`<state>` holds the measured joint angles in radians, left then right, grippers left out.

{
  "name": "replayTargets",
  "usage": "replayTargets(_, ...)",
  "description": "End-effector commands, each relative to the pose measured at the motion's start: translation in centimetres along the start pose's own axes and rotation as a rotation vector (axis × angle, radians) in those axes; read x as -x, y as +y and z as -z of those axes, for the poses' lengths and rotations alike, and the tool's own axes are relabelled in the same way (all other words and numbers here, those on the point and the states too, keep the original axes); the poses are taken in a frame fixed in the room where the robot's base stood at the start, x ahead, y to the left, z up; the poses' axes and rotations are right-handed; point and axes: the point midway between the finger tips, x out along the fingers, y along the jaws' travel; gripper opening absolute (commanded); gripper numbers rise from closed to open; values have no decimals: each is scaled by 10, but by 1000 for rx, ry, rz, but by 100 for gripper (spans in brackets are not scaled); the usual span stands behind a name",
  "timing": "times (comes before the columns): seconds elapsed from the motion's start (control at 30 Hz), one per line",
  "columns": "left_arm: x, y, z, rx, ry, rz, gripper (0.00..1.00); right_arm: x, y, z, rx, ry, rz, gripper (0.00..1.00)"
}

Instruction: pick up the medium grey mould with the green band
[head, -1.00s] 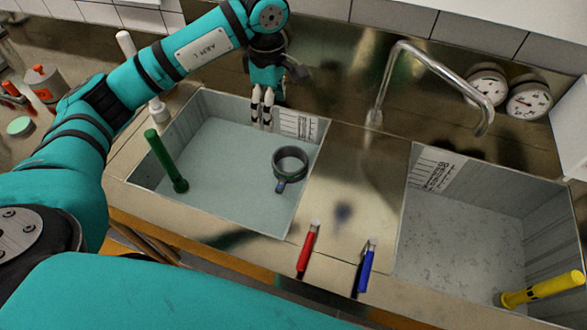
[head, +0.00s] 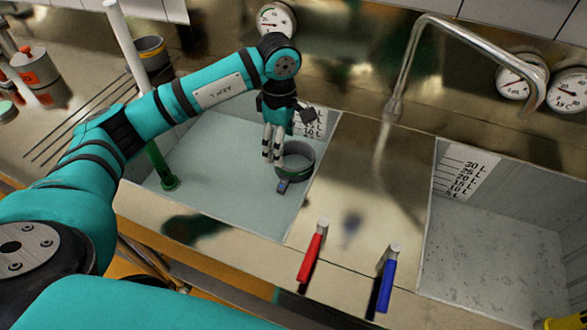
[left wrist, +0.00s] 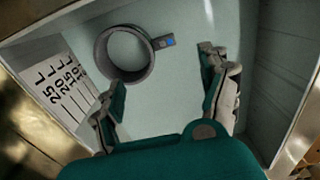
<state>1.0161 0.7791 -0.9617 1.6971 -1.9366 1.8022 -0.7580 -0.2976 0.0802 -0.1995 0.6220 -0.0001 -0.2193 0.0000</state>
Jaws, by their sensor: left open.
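The grey ring-shaped mould with a green band (head: 302,175) is in the left basin (head: 215,222), near its right wall. A short tab sticks out from its side toward the front left. In the left wrist view the mould (left wrist: 133,77) lies at upper left, its tab bearing a blue patch and pointing right. My left gripper (head: 272,156) is over the basin, just left of the mould, fingers pointing down. In the left wrist view its fingers (left wrist: 165,78) are apart with nothing between them; the mould is beyond the left finger. My right gripper is out of view.
A green upright pipe (head: 160,165) stands in the left basin. Another grey mould with a yellow band (head: 153,52) stands behind my arm. A tap (head: 405,65) rises between the basins. Red (head: 312,252) and blue (head: 387,280) handles are at the front. The right basin (head: 490,240) looks empty.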

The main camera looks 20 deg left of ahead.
Motion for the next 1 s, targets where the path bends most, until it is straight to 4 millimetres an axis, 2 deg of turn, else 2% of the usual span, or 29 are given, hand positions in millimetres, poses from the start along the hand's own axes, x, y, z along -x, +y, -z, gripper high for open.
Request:
replayTargets(0.1, -26, -2, 0, 1, 0, 5, 78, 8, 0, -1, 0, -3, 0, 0)
replayTargets(0.3, -65, -1, -1, 1, 0, 3, 78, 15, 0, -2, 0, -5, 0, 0)
replayTargets(0.63, -92, -3, -4, -1, 0, 2, 78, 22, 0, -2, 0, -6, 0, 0)
replayTargets(0.83, -122, -7, -9, 2, 0, 2, 78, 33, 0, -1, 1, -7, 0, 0)
replayTargets(1.0, -136, -6, -9, 0, 0, -1, 78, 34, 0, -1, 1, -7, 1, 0)
